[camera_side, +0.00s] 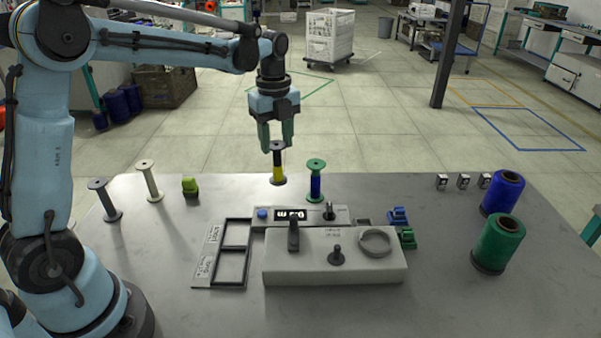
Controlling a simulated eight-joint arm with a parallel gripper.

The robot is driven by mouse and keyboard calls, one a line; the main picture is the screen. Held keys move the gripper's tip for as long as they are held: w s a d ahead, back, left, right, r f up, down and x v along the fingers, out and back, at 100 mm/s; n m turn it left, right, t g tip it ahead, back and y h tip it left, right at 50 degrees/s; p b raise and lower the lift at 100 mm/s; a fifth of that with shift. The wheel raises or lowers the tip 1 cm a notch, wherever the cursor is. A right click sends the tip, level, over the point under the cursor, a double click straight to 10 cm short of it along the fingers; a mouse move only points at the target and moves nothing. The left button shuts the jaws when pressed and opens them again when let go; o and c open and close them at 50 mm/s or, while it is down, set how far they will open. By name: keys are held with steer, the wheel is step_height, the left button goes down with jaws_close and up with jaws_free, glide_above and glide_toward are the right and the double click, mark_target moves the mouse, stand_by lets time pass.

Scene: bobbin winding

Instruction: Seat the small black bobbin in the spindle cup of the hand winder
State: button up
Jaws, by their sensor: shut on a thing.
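I cannot make out for certain which part is the spindle cup.
A green bobbin with blue thread (316,185) stands right of the held bobbin. Grey (105,200) and cream (150,181) bobbins stand at left. A black two-part frame (233,253) lies left of the winder. Blue (503,192) and green (497,243) thread spools stand at right.

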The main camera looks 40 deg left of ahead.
steer(key=shift+r, duration=0.35)
step_height(320, 180, up, 12)
steer(key=s+d+m, duration=0.1)
steer(key=d+m, duration=0.5)
steer(key=d, duration=2.2)
step_height(320, 180, down, 10)
steer(key=shift+a+r, duration=0.15)
steer(key=shift+a, duration=0.1)
steer(key=shift+f, duration=0.95)
stand_by(0.5)
